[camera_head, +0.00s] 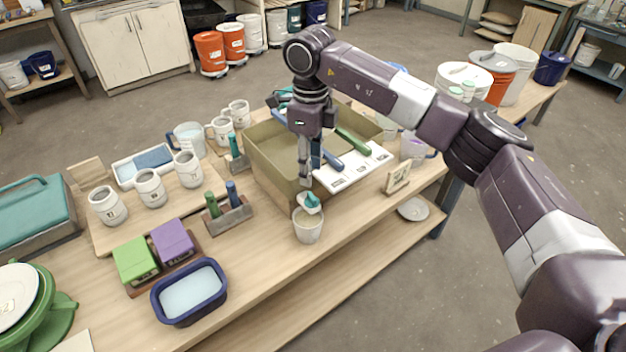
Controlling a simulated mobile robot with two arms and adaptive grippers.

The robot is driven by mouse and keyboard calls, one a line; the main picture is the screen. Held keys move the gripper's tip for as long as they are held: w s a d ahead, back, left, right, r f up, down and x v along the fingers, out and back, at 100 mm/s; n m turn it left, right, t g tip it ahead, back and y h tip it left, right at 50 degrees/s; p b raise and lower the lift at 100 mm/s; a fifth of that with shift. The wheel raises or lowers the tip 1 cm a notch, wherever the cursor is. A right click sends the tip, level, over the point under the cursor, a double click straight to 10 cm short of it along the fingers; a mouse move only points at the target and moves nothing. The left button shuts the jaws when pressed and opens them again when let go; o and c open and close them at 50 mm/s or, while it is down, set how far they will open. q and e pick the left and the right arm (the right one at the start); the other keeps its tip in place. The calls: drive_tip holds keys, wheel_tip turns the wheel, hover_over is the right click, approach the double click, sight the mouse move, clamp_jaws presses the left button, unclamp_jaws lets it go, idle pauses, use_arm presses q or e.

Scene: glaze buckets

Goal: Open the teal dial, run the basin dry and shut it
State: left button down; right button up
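The basin (277,183) is an olive, open-topped box near the table's front edge. A teal dial (312,201) sits low at its front corner, just above a pale cup (308,228). The cup's inside looks pale. My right gripper (305,182) points down in front of the basin, with its tips just above the dial; I cannot tell whether they touch it. Its fingers are seen nearly edge-on, so their opening is unclear. My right arm hides part of the basin and its far side. The liquid level inside is unclear. My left gripper is out of view.
A white board with blue and green tools (353,170) lies right of the basin, with a small framed card (397,177) beyond. A tool holder (228,214), several mugs (150,188) and a navy tub (189,291) stand left. The table's front edge is close to the cup.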

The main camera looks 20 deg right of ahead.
sight(312, 196)
drive_tip(key=n, duration=0.2)
drive_tip(key=n+p, duration=0.1)
drive_tip(key=n, duration=0.1)
drive_tip(key=shift+r+n+p, duration=0.2)
drive_tip(key=shift+n+p, duration=0.1)
drive_tip(key=n+p, duration=0.1)
drive_tip(key=n, duration=0.2)
drive_tip(key=shift+f, duration=0.15)
drive_tip(key=shift+f+n, duration=0.2)
drive_tip(key=shift+n, duration=0.5)
wheel_tip(312, 196, down, 7)
drive_tip(key=p, duration=0.3)
drive_tip(key=shift+s+r, duration=0.1)
drive_tip(key=shift+r, duration=0.1)
drive_tip(key=shift+f, duration=0.55)
drive_tip(key=shift+c, duration=0.2)
drive_tip(key=c, duration=0.8)
